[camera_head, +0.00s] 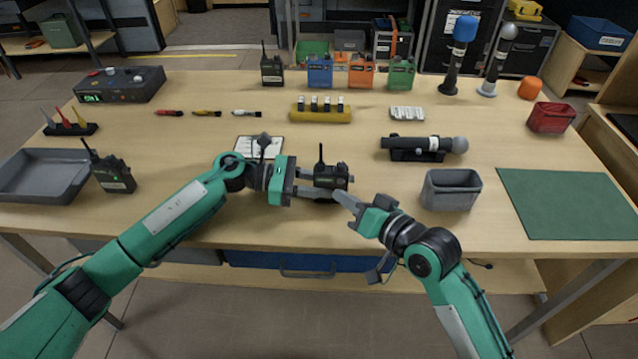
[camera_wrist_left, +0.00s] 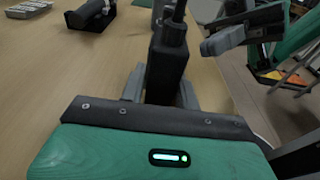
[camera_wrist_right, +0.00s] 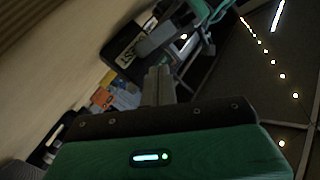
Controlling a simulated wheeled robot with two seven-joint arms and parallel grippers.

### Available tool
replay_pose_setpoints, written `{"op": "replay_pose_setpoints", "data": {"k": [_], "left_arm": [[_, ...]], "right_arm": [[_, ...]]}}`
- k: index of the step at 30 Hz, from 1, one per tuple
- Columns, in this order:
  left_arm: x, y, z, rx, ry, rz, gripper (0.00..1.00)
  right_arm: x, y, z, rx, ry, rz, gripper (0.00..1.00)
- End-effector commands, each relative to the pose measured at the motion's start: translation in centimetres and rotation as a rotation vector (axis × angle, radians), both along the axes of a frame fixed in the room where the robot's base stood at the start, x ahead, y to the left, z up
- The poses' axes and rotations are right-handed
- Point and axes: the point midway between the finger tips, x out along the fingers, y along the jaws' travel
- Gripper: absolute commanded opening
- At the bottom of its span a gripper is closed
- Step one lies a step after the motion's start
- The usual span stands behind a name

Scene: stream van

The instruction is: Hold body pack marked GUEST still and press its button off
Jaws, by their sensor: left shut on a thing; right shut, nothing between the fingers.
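A black body pack (camera_head: 330,176) with a short antenna is held upright near the middle front of the table. My left gripper (camera_head: 310,183) is shut on it; in the left wrist view the pack (camera_wrist_left: 167,65) stands between the fingers. My right gripper (camera_head: 344,198) is shut and empty, its tip close to the pack's front; I cannot tell whether it touches. In the right wrist view the pack (camera_wrist_right: 127,50) shows a pale label, only partly readable, beyond the right fingertips (camera_wrist_right: 160,75). The button is not clear.
Another black pack (camera_head: 114,175) stands beside a grey tray (camera_head: 42,176) at left, and one (camera_head: 271,70) at the back. A white card (camera_head: 250,146) lies behind my left gripper. A microphone on a stand (camera_head: 420,146) and a grey bin (camera_head: 450,190) are to the right.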

Motion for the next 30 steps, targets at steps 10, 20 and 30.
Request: {"op": "replay_pose_setpoints", "data": {"k": [10,20,30], "left_arm": [[0.0,0.0,0.0,0.001,0.0,0.0,0.06],[0.0,0.0,0.0,0.0,0.0,0.0,0.06],[0.0,0.0,0.0,0.0,0.0,0.0,0.47]], "right_arm": [[-3.6,0.0,0.0,0.001,0.001,0.001,0.0],[-5.3,0.0,0.0,0.001,0.0,0.001,0.0],[-5.3,0.0,0.0,0.001,0.0,0.001,0.0]]}}
